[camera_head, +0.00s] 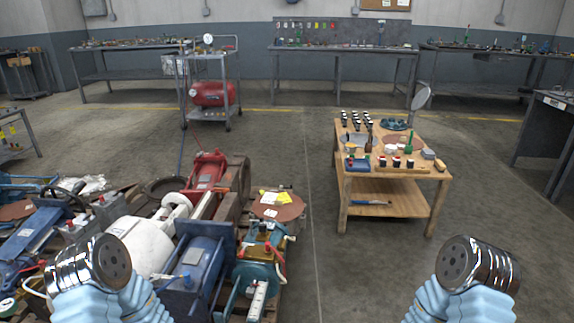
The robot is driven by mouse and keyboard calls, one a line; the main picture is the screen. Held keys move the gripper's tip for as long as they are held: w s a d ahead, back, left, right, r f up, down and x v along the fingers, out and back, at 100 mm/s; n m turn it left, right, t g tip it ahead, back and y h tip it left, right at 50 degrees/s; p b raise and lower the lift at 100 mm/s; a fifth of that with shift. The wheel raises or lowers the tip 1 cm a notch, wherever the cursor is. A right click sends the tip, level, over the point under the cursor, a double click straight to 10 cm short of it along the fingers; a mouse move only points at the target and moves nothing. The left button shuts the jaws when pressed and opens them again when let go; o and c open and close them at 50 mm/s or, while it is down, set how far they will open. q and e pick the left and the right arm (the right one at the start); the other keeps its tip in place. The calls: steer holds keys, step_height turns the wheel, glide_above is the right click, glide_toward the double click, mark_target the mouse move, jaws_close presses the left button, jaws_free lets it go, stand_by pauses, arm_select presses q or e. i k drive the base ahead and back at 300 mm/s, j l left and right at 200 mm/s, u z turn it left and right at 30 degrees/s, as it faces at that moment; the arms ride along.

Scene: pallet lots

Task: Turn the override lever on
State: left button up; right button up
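I cannot make out with certainty which part is the override lever. A teal and brass machine (258,268) with small red parts stands at the right end of the crowded pallet at left. A narrow white piece with red spots (257,302) shows at its front. A blue motor-like unit (195,265) stands beside it. My two arms show only as chrome and light-blue parts at the bottom left and bottom right. No gripper fingers show, and neither arm part visibly holds anything.
The pallet also holds a white roll (142,246), a red machine (207,172) and a rusty disc (279,206). A wooden table (400,187) with small bottles and tools stands at right. A cart (222,88) stands behind. Open floor (320,270) lies between pallet and table.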

mark_target(245, 246)
steer(key=i+l+z, duration=0.1)
steer(key=l, duration=0.3)
steer(key=i+l+z, duration=0.1)
steer(key=l, duration=0.25)
steer(key=i+j+z, duration=0.2)
steer(key=i, duration=0.35)
